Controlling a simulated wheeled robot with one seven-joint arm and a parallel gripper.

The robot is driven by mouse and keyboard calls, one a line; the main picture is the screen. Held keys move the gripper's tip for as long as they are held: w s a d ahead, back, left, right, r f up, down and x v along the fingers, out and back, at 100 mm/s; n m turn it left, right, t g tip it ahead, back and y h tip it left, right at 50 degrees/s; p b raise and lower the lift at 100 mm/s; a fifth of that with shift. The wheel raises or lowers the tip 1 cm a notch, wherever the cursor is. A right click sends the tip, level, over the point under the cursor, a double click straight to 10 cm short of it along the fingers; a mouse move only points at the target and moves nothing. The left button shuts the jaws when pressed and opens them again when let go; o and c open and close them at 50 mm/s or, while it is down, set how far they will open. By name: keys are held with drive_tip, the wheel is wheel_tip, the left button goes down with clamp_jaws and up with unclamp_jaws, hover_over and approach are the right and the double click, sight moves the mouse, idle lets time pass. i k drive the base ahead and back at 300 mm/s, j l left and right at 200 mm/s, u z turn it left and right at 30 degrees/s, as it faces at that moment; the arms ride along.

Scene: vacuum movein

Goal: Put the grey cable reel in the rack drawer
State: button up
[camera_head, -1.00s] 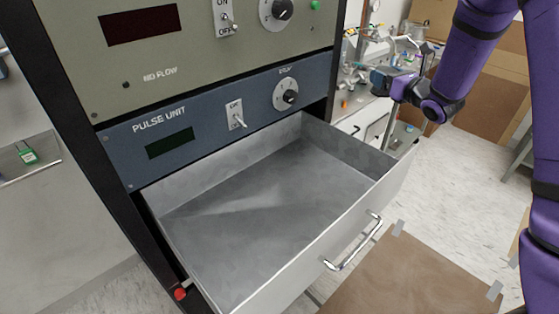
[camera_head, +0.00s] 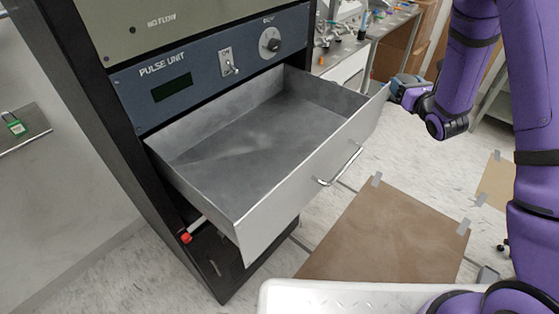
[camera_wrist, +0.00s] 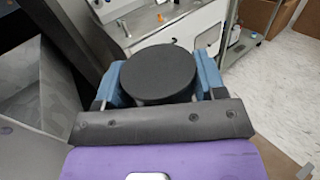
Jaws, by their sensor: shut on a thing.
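The grey cable reel shows as a dark grey round disc (camera_wrist: 158,73) in the wrist view. My gripper (camera_wrist: 160,84) is shut on it, with a blue finger on either side. In the head view my gripper (camera_head: 406,90) is just right of the open drawer's far right corner; the reel is hard to make out there. The rack drawer (camera_head: 300,165) is pulled out below the blue PULSE UNIT panel (camera_head: 205,72), and its visible floor is bare. The drawer also shows at the left of the wrist view (camera_wrist: 38,95).
A bench (camera_head: 345,62) with small items stands behind the drawer. A brown taped sheet (camera_head: 385,235) lies on the floor in front. A white tray rim (camera_head: 350,290) is at the bottom. A red-tipped rod (camera_head: 186,238) sticks out below the drawer.

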sight(246, 172)
drive_tip(key=k+j+z, duration=0.15)
drive_tip(key=k+z, duration=0.2)
drive_tip(key=k, duration=0.25)
drive_tip(key=k+z, duration=0.35)
drive_tip(key=k, duration=0.2)
